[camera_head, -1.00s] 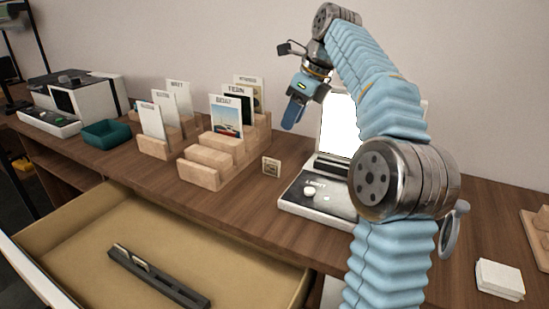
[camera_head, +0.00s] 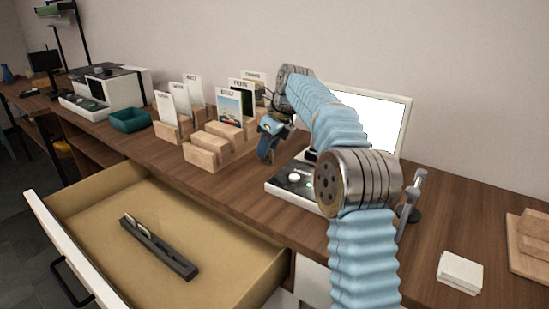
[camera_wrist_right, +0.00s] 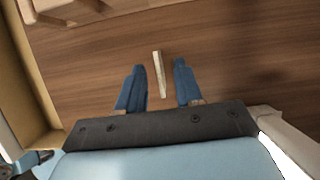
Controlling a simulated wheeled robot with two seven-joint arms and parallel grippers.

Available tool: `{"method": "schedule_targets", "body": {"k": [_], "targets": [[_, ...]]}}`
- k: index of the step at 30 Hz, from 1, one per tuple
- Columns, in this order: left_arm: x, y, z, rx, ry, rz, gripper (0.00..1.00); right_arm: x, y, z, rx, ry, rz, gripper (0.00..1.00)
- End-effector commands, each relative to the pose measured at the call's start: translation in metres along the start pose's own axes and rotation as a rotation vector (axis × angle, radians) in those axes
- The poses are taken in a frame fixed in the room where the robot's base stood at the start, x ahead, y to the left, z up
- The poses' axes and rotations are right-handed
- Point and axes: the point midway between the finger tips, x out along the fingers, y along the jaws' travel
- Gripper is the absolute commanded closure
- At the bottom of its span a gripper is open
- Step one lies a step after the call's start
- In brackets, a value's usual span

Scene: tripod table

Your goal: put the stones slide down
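A small, thin slide (camera_wrist_right: 158,74) stands on edge on the wooden table in the right wrist view; its picture cannot be read from above, so I cannot confirm it is the stones slide. My right gripper (camera_wrist_right: 158,84) is open, with one blue finger on each side of the slide and a visible gap to both. In the head view my right gripper (camera_head: 267,146) is low over the table, between the wooden card racks and the light box, and hides the slide there.
Wooden racks (camera_head: 205,157) with cards stand left of the gripper. A light box (camera_head: 290,182) with a bright screen (camera_head: 375,112) is to its right. The open drawer (camera_head: 100,215) in front holds a dark slotted holder (camera_head: 165,252). White squares (camera_head: 460,271) lie at right.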

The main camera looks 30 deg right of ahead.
Motion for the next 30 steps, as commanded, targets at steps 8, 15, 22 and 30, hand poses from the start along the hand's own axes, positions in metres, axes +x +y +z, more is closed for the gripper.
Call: {"method": "schedule_targets", "body": {"k": [8, 15, 22, 30], "targets": [[0.0, 0.0, 0.0, -0.001, 0.001, 0.0, 0.23, -0.001, 0.0, 0.0, 0.0, 0.0, 0.0, 0.83], [0.0, 0.0, 0.0, 0.0, 0.001, 0.0, 0.23, -0.001, 0.0, 0.0, 0.0, 0.0, 0.0, 1.0], [0.0, 0.0, 0.0, 0.0, 0.0, 0.0, 0.23, -0.001, 0.0, -0.001, 0.0, 0.0, 0.0, 1.0], [0.0, 0.0, 0.0, 0.0, 0.0, 0.0, 0.23, -0.017, -0.001, 0.007, 0.0, -0.002, -0.003, 1.0]]}}
